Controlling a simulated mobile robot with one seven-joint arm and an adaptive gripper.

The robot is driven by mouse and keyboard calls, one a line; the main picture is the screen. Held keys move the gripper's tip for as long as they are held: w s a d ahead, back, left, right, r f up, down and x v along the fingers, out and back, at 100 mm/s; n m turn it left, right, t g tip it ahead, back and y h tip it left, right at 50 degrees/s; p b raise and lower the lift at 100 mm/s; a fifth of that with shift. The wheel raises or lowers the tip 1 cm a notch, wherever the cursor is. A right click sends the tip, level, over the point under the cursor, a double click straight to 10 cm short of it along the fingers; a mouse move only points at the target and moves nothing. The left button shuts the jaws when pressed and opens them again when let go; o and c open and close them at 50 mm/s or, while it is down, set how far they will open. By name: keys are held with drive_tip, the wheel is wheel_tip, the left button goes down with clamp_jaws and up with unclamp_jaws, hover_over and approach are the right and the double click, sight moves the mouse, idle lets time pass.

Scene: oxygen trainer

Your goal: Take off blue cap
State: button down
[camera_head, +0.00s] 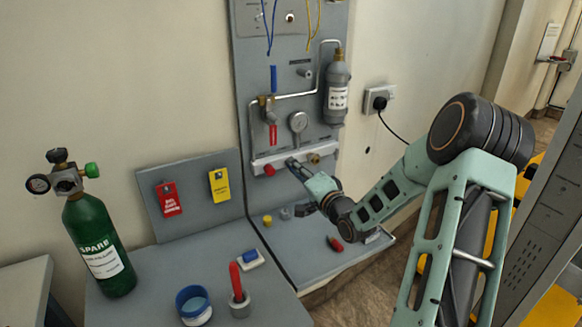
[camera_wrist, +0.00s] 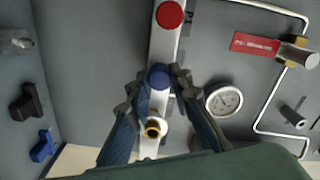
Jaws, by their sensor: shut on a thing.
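The blue cap (camera_wrist: 159,77) sits on the white manifold bar (camera_wrist: 165,45) between a red cap (camera_wrist: 170,14) and a bare brass outlet (camera_wrist: 153,128). My gripper (camera_wrist: 159,84) is shut on the blue cap, with one finger on each side of it. In the head view my gripper (camera_head: 293,165) is at the manifold bar (camera_head: 257,163) and mostly hides the blue cap. The red cap (camera_head: 269,170) is left of my gripper there and the brass outlet (camera_head: 315,158) is right of it.
A pressure gauge (camera_head: 298,122), a red-tagged valve (camera_head: 272,134) and a grey cylinder (camera_head: 337,90) are above the bar. A green SPARE cylinder (camera_head: 98,245) stands on the left bench.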

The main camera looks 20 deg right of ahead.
drive_tip(key=n+b, duration=0.3)
idle(0.4)
drive_tip(key=shift+n+b, duration=1.85)
drive_tip(key=shift+n, duration=0.05)
